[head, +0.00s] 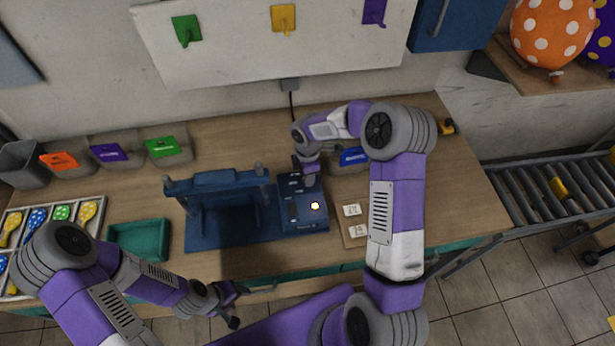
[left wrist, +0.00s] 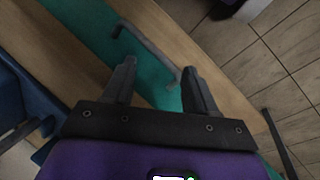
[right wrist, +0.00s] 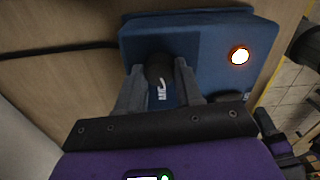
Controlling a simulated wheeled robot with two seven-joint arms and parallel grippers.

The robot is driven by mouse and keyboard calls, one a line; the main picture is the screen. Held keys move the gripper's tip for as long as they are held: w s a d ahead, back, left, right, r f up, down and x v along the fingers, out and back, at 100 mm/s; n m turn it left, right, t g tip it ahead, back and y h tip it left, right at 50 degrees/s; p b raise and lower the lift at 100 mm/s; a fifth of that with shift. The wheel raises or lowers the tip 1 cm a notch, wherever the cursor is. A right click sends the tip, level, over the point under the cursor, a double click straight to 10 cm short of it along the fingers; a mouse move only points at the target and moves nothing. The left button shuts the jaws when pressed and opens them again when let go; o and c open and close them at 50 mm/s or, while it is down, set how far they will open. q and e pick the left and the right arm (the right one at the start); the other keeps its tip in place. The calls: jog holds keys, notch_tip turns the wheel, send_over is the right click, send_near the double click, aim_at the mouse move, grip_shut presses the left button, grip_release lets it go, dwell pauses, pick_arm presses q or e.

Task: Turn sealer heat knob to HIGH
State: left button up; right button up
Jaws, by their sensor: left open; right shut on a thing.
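The blue sealer (head: 235,240) stands on the workbench, with its control box (head: 316,223) at its right end. A lit orange-white lamp (head: 315,206) glows on the box and also shows in the right wrist view (right wrist: 239,56). My right gripper (head: 299,172) is over the back of the box. In the right wrist view its fingers (right wrist: 160,84) are shut on the dark round heat knob (right wrist: 159,68), which carries a white mark. The heat labels cannot be read. My left gripper (head: 236,305) is open and empty at the bench's front edge; it also shows in the left wrist view (left wrist: 160,88).
Bins with coloured cards (head: 108,154) line the back. Small cards (head: 352,211) lie right of the sealer, and a roller conveyor (head: 540,185) stands at the far right.

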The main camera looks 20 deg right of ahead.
jog(key=m+b, duration=0.2)
jog(key=m, duration=0.2)
jog(key=shift+m, duration=0.3)
jog(key=m+b, duration=0.1)
jog(key=m, duration=0.2)
jog(key=shift+m, duration=0.4)
jog(key=m+b, duration=0.1)
jog(key=m, duration=0.2)
jog(key=shift+m+b, duration=0.4)
jog(key=shift+m, duration=1.6)
jog(key=o, duration=1)
jog(key=shift+o, duration=0.2)
notch_tip(320, 180, up, 8)
jog(key=shift+f+p, duration=0.15)
jog(key=shift+p, duration=0.15)
